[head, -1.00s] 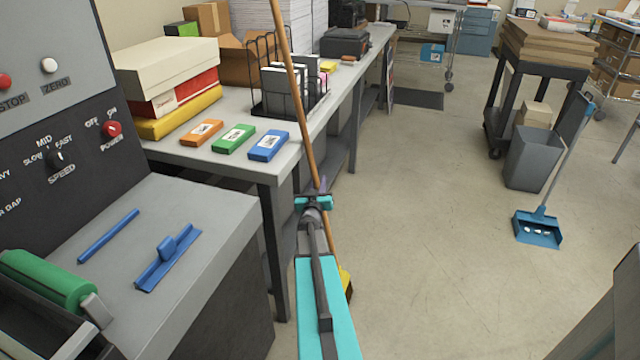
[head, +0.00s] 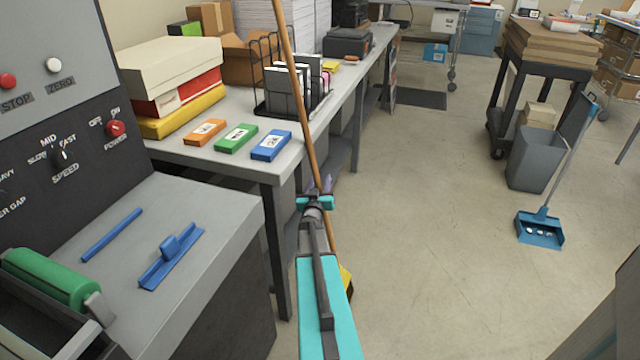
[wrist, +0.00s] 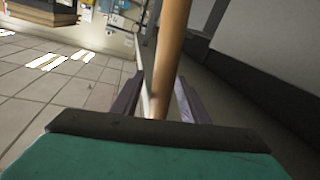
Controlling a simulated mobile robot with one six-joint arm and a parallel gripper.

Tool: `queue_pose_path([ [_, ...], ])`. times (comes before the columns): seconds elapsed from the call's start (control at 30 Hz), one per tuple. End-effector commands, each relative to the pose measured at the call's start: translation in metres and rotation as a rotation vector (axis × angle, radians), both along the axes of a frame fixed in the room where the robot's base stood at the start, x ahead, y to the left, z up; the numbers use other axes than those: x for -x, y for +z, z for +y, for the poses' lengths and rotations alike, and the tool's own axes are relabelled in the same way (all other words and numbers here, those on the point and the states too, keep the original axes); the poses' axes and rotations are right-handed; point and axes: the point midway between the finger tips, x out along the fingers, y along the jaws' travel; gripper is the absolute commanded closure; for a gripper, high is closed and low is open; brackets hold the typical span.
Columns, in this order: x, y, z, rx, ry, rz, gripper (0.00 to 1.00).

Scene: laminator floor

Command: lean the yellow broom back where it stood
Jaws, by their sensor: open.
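The yellow broom has a long wooden handle (head: 300,90) that stands nearly upright, tilted a little, in front of the workbench edge. Its yellow head (head: 346,282) is low near the floor, partly hidden behind my arm. My gripper (head: 322,184) is at the handle, below the bench-top height. In the wrist view the handle (wrist: 170,60) passes between the two open fingers of my gripper (wrist: 157,98). Whether a finger touches the handle I cannot tell.
The workbench (head: 262,168) holds orange, green and blue boxes and a wire rack (head: 270,100). The laminator's grey table (head: 215,225) is at the left. A grey bin (head: 535,158) and a blue dustpan (head: 540,230) stand at the right. The floor between is clear.

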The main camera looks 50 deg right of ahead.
Motion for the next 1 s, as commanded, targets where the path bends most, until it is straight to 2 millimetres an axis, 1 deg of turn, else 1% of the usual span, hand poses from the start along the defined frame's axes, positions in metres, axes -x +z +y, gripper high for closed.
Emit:
queue_pose_path([
  [0.17, 0.001, 0.000, 0.002, 0.001, 0.000, 0.000, 0.60],
  [0.37, 0.007, 0.001, 0.011, 0.001, 0.000, 0.000, 0.60],
  [1.0, 0.036, 0.002, 0.065, 0.003, 0.000, 0.001, 0.60],
])
